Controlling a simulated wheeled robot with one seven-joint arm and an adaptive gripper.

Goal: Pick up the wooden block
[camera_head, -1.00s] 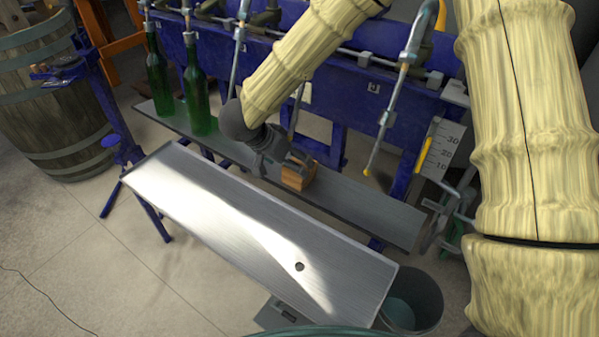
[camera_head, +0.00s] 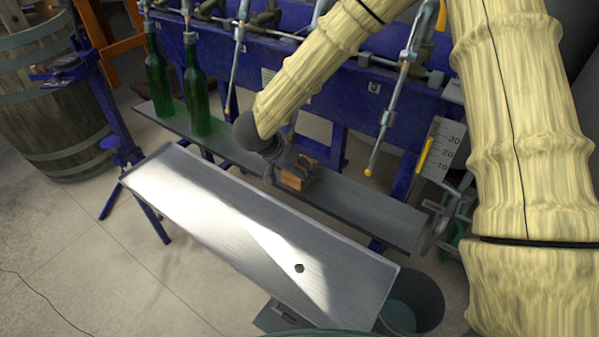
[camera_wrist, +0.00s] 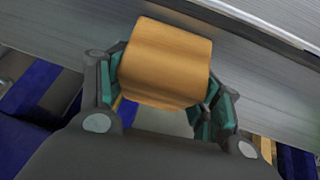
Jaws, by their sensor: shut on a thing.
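The wooden block (camera_head: 299,180) is orange-brown and sits at the grey shelf (camera_head: 372,209) of the blue filling machine. In the wrist view the block (camera_wrist: 165,62) fills the space between the teal-padded fingers. My gripper (camera_head: 289,172) is shut on it, with a finger on each side in the wrist view (camera_wrist: 163,90). In the head view the fingers cover part of the block. I cannot tell whether the block touches the shelf or is just above it.
Two green bottles (camera_head: 198,100) stand at the shelf's left end. Filling spouts (camera_head: 385,125) hang above the shelf. A metal tray table (camera_head: 225,215) with a small hole lies in front. A bucket (camera_head: 412,303) stands at lower right, a barrel (camera_head: 50,110) at left.

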